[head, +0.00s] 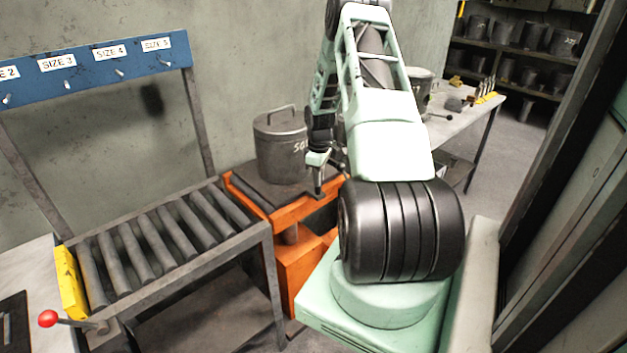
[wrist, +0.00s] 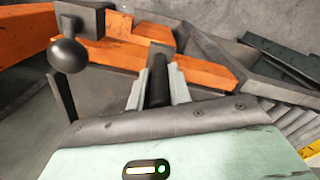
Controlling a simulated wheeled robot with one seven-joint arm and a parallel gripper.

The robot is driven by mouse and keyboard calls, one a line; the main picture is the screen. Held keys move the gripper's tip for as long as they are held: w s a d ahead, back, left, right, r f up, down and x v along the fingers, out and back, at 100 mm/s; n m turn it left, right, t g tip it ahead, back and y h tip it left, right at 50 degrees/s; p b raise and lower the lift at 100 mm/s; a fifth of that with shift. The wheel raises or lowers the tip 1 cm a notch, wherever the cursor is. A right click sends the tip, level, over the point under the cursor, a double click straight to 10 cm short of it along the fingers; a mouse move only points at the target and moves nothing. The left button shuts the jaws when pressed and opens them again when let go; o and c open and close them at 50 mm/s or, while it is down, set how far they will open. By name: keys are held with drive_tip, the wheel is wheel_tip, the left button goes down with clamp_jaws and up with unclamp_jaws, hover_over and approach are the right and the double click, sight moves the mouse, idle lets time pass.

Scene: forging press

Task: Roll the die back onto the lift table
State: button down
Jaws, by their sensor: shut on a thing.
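The die (head: 282,150) is a grey steel cylinder with a top handle and white lettering, partly hidden by my gripper. In the head view it stands upright on the dark top of the orange lift table (head: 262,203). My gripper (head: 319,172) is just to the right of the die, pointing down near the table's right edge. In the wrist view my gripper (wrist: 158,95) is shut on a dark rod-like handle (wrist: 159,75). The lift table's orange frame (wrist: 210,72) lies behind it. What the handle joins to is hidden.
A roller rack (head: 150,245) adjoins the lift table on the left, with a yellow end stop (head: 70,282) and a red-knobbed lever (head: 48,318). A dark ball knob (wrist: 68,55) shows in the wrist view. A workbench (head: 465,125) stands behind on the right.

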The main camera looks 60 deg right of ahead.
drive_tip(key=shift+s+d, duration=0.1)
drive_tip(key=shift+d, duration=0.2)
drive_tip(key=c, duration=1.3)
unclamp_jaws()
drive_tip(key=shift+d, duration=0.15)
drive_tip(key=shift+r, duration=0.45)
wheel_tip(320, 180, up, 17)
drive_tip(key=b, duration=0.4)
drive_tip(key=shift+f, duration=0.2)
